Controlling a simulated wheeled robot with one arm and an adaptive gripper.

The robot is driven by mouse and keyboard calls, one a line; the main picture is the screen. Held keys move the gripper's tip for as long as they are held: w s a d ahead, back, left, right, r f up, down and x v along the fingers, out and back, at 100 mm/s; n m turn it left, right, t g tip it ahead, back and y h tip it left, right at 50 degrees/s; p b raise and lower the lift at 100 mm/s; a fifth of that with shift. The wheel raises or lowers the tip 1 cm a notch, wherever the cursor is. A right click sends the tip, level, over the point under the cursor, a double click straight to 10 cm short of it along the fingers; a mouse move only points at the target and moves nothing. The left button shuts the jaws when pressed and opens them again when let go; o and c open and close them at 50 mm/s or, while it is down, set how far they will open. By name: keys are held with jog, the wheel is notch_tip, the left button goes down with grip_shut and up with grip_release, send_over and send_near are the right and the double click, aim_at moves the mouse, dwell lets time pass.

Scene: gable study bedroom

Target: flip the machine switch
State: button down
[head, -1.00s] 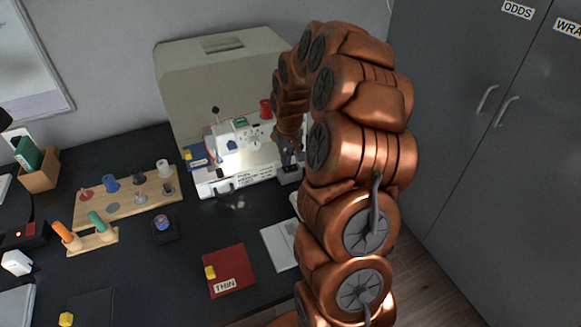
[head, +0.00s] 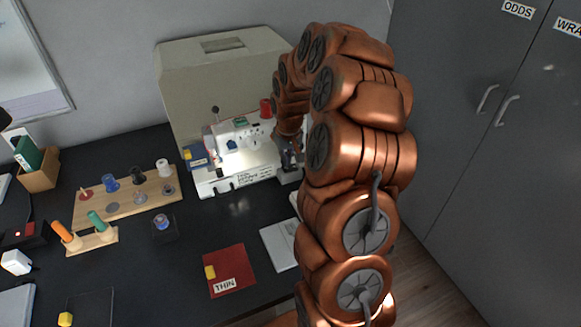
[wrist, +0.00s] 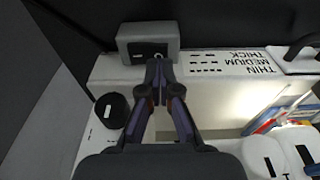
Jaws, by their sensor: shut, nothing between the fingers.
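The white sewing machine (head: 250,172) stands on the dark desk in front of its beige cover; its side with the "THIN MEDIUM THICK" print also shows in the wrist view (wrist: 215,85). A grey switch box (wrist: 133,43) sits at the machine's end, with a small light part near the fingertips. In the head view this box (head: 291,175) is partly hidden by my arm. My gripper (wrist: 160,66) is shut and empty, its tips at or just before the box's near edge. I cannot tell whether they touch it. The switch's position is unclear.
A wooden spool board (head: 125,205) and a red "THIN" booklet (head: 232,275) lie on the desk to the left and in front. Grey cabinets (head: 490,170) stand at the right. A black knob (wrist: 112,110) is left of my fingers.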

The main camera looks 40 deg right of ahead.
aim_at(286, 168)
jog(key=shift+f+b, duration=0.4)
jog(key=shift+f, duration=0.45)
dwell(0.5)
jog(key=shift+r, duration=0.15)
jog(key=shift+r+p, duration=0.45)
jog(key=shift+r, duration=2.95)
